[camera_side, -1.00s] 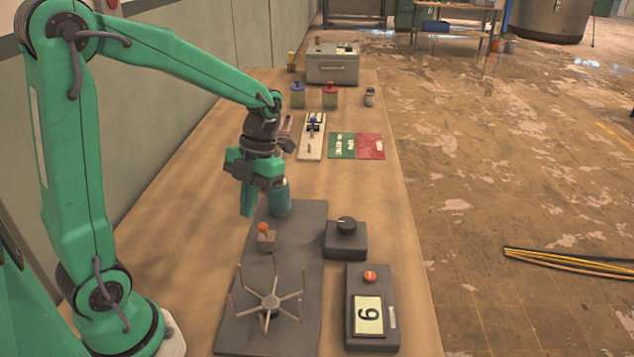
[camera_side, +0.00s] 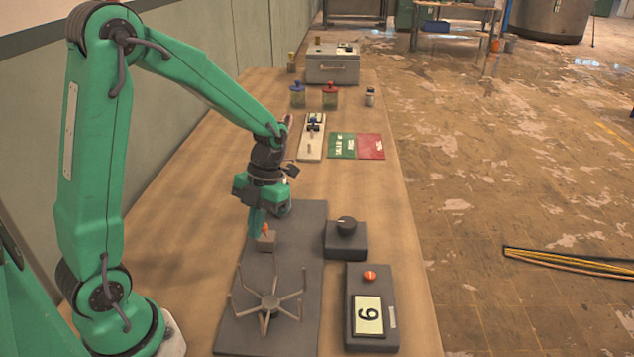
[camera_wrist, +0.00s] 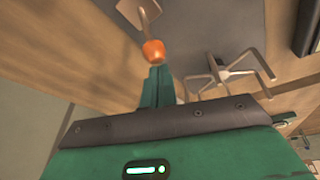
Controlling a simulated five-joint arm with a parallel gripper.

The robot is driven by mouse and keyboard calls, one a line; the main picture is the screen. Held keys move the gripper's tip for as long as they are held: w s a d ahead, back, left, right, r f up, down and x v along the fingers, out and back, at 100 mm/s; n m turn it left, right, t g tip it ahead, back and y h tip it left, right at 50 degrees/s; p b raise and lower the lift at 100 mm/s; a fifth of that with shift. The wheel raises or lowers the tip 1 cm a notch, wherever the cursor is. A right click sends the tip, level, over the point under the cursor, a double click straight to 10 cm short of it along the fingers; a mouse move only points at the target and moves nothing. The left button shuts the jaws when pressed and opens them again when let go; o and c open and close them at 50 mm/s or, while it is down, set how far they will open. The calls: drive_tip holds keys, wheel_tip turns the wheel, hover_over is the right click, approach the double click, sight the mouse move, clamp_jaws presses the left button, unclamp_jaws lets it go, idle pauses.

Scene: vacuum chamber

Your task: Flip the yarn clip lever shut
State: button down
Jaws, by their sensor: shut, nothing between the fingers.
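The yarn clip is a small brown block (camera_side: 267,246) on the dark grey plate, with an orange-tipped lever (camera_side: 265,231) on top. In the wrist view the orange lever knob (camera_wrist: 154,52) is right at the fingertips, with the clip block (camera_wrist: 138,12) beyond it. My gripper (camera_side: 258,230) is shut and empty. Its fingers point down at the lever and partly cover it in the side view. The fingertips (camera_wrist: 155,75) look very close to the knob; I cannot tell whether they touch it.
A several-armed yarn winder (camera_side: 270,303) stands on the dark plate (camera_side: 240,335) in front of the clip. A dial box (camera_side: 346,240) and a counter box (camera_side: 372,305) stand to the right. Jars and a toolbox (camera_side: 332,68) are far back.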

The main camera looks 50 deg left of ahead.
drive_tip(key=shift+w+a, duration=0.1)
drive_tip(key=shift+w, duration=0.15)
drive_tip(key=shift+w+a+r, duration=0.3)
drive_tip(key=shift+w+a, duration=0.25)
drive_tip(key=shift+w+a+r, duration=0.3)
drive_tip(key=shift+w+a, duration=0.25)
drive_tip(key=shift+r, duration=0.2)
drive_tip(key=shift+r, duration=0.6)
drive_tip(key=v, duration=0.7)
drive_tip(key=shift+r, duration=0.4)
drive_tip(key=shift+w, duration=0.1)
idle(0.3)
